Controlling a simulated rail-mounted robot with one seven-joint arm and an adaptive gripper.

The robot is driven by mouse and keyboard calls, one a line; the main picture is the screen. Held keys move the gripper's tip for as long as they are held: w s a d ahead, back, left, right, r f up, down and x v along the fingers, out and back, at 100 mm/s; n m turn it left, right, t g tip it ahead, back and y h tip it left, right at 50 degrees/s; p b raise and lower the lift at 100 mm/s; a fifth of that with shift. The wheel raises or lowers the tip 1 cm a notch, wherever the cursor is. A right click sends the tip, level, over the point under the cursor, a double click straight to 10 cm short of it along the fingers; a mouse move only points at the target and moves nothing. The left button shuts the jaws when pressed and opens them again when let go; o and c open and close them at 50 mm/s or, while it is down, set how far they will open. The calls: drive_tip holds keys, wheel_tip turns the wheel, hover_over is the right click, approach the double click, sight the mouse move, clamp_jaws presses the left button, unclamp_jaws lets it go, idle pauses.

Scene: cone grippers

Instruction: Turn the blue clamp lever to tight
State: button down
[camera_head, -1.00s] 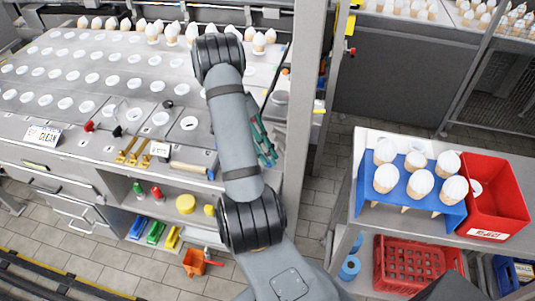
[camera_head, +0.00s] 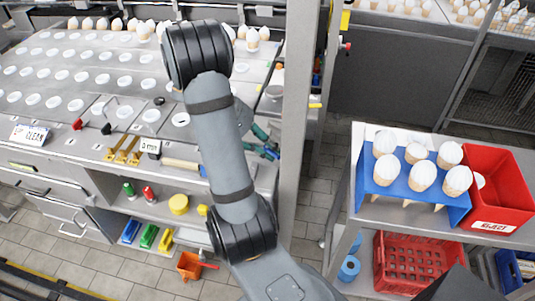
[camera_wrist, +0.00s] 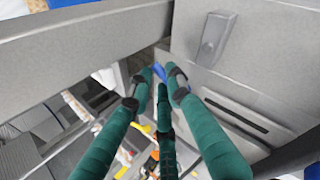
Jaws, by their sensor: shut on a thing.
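In the wrist view, a small blue piece (camera_wrist: 158,71), which looks like the clamp lever, shows between the tips of my green-fingered gripper (camera_wrist: 160,80). The fingers are closed in around it, and most of it is hidden by them. It is beside a grey metal panel. I cannot tell the lever's angle or any tight mark. In the head view, my gripper (camera_head: 264,146) is at the right end of the machine bench, partly behind my arm. The lever cannot be made out there.
A grey post (camera_head: 300,120) stands just right of my gripper. The perforated bench top (camera_head: 60,75) holds white cones at the back. A cart at right carries a blue cone rack (camera_head: 400,190) and a red bin (camera_head: 497,190). An orange bin (camera_head: 189,266) is on the floor.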

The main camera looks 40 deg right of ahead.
drive_tip(key=n+t+b, duration=0.1)
drive_tip(key=d+n+t+h+b, duration=0.1)
drive_tip(key=n, duration=0.1)
drive_tip(key=shift+s+f+n, duration=0.15)
drive_tip(key=shift+n, duration=0.15)
drive_tip(key=shift+d+n+t+b, duration=0.3)
drive_tip(key=shift+n+t+b, duration=0.45)
drive_tip(key=shift+n, duration=0.35)
drive_tip(key=shift+d+n+t+b, duration=0.25)
drive_tip(key=shift+n+t+b, duration=0.25)
drive_tip(key=shift+n+t, duration=0.5)
drive_tip(key=c, duration=1.9)
unclamp_jaws()
drive_tip(key=shift+r, duration=0.25)
drive_tip(key=w+v, duration=0.1)
drive_tip(key=v, duration=1)
drive_tip(key=shift+s+a+r, duration=0.15)
drive_tip(key=shift+s+a, duration=0.25)
drive_tip(key=shift+a, duration=0.1)
